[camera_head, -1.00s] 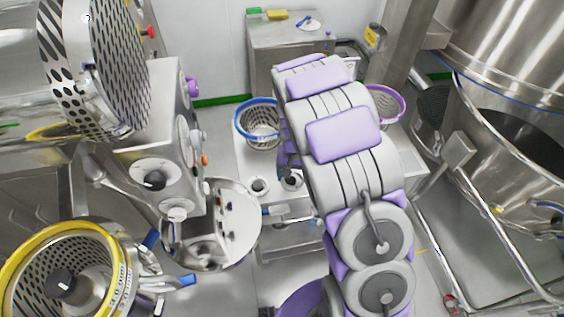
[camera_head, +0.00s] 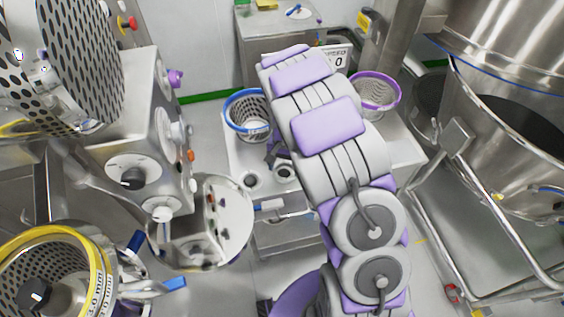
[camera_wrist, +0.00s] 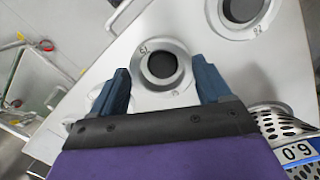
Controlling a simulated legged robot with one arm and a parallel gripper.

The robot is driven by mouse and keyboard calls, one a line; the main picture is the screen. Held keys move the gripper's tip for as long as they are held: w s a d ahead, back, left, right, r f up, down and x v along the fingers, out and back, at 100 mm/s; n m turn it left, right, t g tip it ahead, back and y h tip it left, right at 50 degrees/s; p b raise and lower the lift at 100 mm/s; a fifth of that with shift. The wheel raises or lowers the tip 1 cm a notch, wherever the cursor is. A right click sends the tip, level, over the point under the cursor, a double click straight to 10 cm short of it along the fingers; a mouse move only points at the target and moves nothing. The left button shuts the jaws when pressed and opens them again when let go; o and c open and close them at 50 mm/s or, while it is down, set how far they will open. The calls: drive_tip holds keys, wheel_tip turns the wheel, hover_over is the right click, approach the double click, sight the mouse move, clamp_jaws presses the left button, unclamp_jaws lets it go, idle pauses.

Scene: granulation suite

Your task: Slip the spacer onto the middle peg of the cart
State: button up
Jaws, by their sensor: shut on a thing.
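The cart (camera_head: 238,153) has a pale top with round, flanged, dark-centred fittings, one of them (camera_head: 250,181) left of my gripper. In the wrist view my gripper (camera_wrist: 163,72) has its two dark blue fingers either side of a grey ring with a dark centre, which I take as the spacer (camera_wrist: 162,84). It lies over or around a fitting marked "15"; I cannot tell how far down it sits. A similar fitting (camera_wrist: 240,12) shows at the upper right. In the head view my arm hides most of the gripper (camera_head: 277,158).
A blue-rimmed basket (camera_head: 247,97) and a purple-rimmed basket (camera_head: 376,74) stand on the cart either side of my arm. A steel machine (camera_head: 145,140) is at left, a yellow-rimmed sieve (camera_head: 75,235) at lower left. A large steel vessel (camera_head: 500,50) with rails is at right.

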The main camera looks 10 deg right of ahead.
sight(284, 169)
drive_tip(key=shift+d+f, duration=0.1)
drive_tip(key=shift+f, duration=0.2)
drive_tip(key=shift+a, duration=0.4)
drive_tip(key=shift+d, duration=0.1)
drive_tip(key=shift+d, duration=0.3)
drive_tip(key=o, duration=1.7)
drive_tip(key=shift+a, duration=0.2)
drive_tip(key=shift+r+p, duration=0.1)
drive_tip(key=shift+p, duration=0.2)
drive_tip(key=shift+w+d+r+p, duration=0.1)
drive_tip(key=shift+w+r+p, duration=0.35)
drive_tip(key=shift+r, duration=2.35)
drive_tip(key=shift+w+d+r+p, duration=0.15)
drive_tip(key=shift+r+p, duration=0.45)
drive_tip(key=shift+r, duration=2.25)
drive_tip(key=shift+w+a+r+p, duration=0.1)
drive_tip(key=shift+w+r+p, duration=0.4)
drive_tip(key=shift+r, duration=2.3)
